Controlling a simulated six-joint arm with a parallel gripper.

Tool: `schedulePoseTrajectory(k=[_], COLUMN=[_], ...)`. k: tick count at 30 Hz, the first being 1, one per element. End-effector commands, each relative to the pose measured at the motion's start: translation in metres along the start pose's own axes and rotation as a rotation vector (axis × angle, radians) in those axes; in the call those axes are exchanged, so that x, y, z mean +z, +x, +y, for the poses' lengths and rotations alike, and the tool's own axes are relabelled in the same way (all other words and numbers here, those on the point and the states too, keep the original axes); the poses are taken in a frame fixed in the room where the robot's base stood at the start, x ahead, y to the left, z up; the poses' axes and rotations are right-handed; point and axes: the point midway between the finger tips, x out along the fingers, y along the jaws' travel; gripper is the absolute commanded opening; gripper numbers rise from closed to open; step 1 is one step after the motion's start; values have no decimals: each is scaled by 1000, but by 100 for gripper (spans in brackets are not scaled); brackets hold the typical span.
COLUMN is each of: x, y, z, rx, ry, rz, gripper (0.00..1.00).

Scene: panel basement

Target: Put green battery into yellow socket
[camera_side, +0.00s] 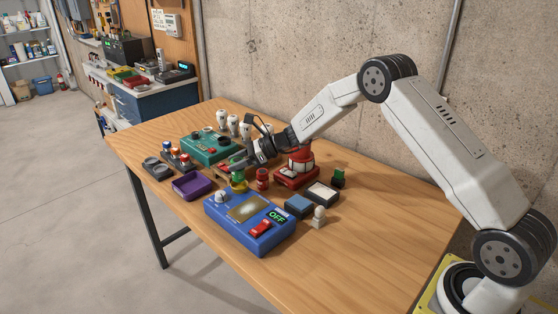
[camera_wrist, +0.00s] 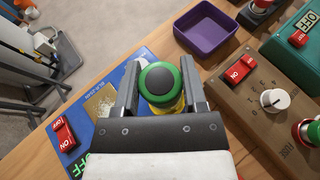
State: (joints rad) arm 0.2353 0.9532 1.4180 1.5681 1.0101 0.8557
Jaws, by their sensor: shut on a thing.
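My gripper (camera_wrist: 160,98) is shut on the green battery (camera_wrist: 160,76), with one finger on each side. The battery's dark round top faces the wrist camera. In the side view the green battery (camera_side: 237,173) hangs upright below my gripper (camera_side: 245,165), near the far-left corner of the blue box. The yellow socket (camera_side: 239,184) shows directly under the battery, and a strip of yellow also shows below it in the wrist view (camera_wrist: 167,108). I cannot tell whether the battery is seated in the socket or just above it.
The blue box (camera_side: 240,237) has a red switch and an OFF display. A purple tray (camera_side: 191,188) lies left of the battery. A teal box (camera_side: 207,150) stands behind. A red cylinder (camera_side: 262,180) and a red lantern (camera_side: 299,160) stand to the right. The front-right table is clear.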

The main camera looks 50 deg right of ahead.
Motion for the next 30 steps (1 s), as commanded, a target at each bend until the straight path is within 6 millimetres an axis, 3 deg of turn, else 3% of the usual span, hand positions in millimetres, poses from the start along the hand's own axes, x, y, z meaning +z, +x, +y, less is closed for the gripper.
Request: schedulePoseTrajectory(k=[12,30], x=[-17,-18], y=[7,8], z=[0,0], rx=[-1,-1], ry=[0,-1], rz=[-1,-1], gripper=[0,0])
